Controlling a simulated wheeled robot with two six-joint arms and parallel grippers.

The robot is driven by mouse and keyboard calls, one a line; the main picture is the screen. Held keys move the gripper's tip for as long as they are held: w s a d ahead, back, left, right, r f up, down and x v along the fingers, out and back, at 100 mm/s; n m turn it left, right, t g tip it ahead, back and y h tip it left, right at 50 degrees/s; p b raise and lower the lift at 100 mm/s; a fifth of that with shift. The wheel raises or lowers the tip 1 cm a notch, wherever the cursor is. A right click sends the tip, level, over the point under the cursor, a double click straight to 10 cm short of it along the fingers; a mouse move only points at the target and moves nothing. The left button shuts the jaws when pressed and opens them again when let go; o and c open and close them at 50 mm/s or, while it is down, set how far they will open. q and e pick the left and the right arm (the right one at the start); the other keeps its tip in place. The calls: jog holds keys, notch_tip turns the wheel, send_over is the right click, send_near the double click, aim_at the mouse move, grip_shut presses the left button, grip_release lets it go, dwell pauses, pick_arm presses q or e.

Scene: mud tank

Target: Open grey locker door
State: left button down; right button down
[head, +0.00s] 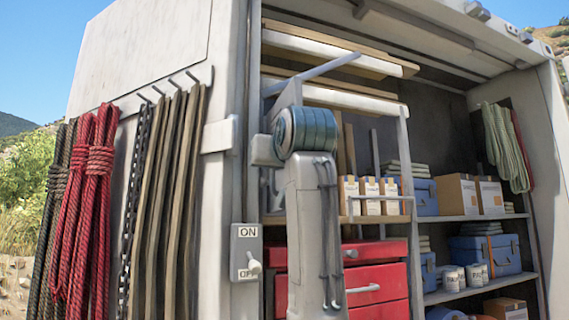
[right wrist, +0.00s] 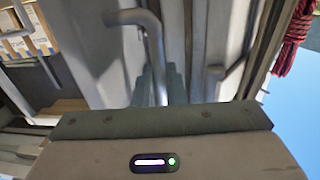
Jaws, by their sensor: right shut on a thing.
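In the right wrist view, a bent grey bar handle (right wrist: 152,50) stands out in front of a pale grey panel (right wrist: 95,40). My right gripper (right wrist: 160,85) is shut on this handle; its dark fingers lie either side of the bar. In the head view my right arm rises in front of the grey locker, and its teal wrist joint hides the fingers and the grip. The locker's pale front post (head: 230,80) stands left of the arm. I cannot tell from the head view how the door stands. My left gripper is not in view.
Red rope (head: 95,190), straps and a chain hang on the left side wall. A grey ON/OFF switch box (head: 246,252) is beside my arm. Red drawers (head: 375,280) stand behind it. Shelves at right hold blue cases (head: 490,255), cardboard boxes (head: 458,194) and cans.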

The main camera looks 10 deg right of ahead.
jog(key=shift+s+a+r, duration=0.1)
jog(key=shift+a+r, duration=0.05)
jog(key=shift+a, duration=0.2)
jog(key=c, duration=1.9)
grip_release()
jog(key=shift+a, duration=0.1)
jog(key=shift+w+a+f, duration=0.2)
jog(key=shift+a, duration=0.05)
jog(key=shift+f, duration=0.1)
